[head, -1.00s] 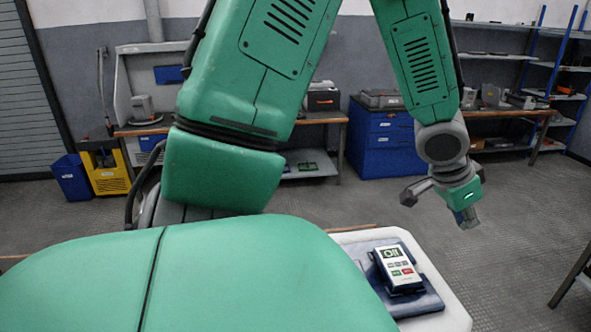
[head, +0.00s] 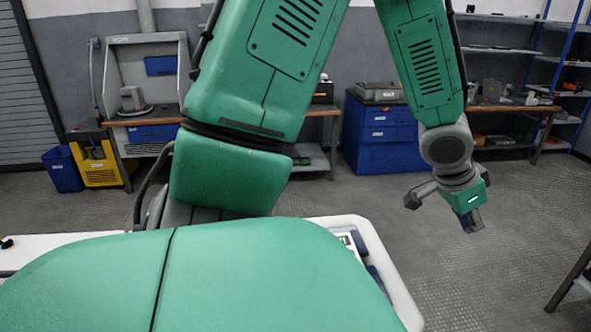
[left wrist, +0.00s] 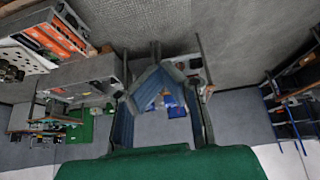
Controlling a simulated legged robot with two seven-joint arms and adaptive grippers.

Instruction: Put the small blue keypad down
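A small keypad (head: 347,241) with a light face lies on a dark blue pad (head: 376,277) on a white-rimmed surface. Only its edge shows in the head view; my large green body part hides the rest. My left gripper (head: 472,223) hangs in the air to the right of that surface, fingers down, well clear of the keypad. In the left wrist view the same gripper's fingers (left wrist: 157,74) lean together at the tips, and I see nothing clearly held between them. The keypad cannot be made out in the left wrist view. My right gripper is not in view.
A blue drawer cabinet (head: 378,139) and wooden-topped benches (head: 513,110) stand along the back wall. A blue bin (head: 63,169) and a yellow cart (head: 97,167) are at the left. A table leg (head: 575,275) shows at the right. The grey floor between is open.

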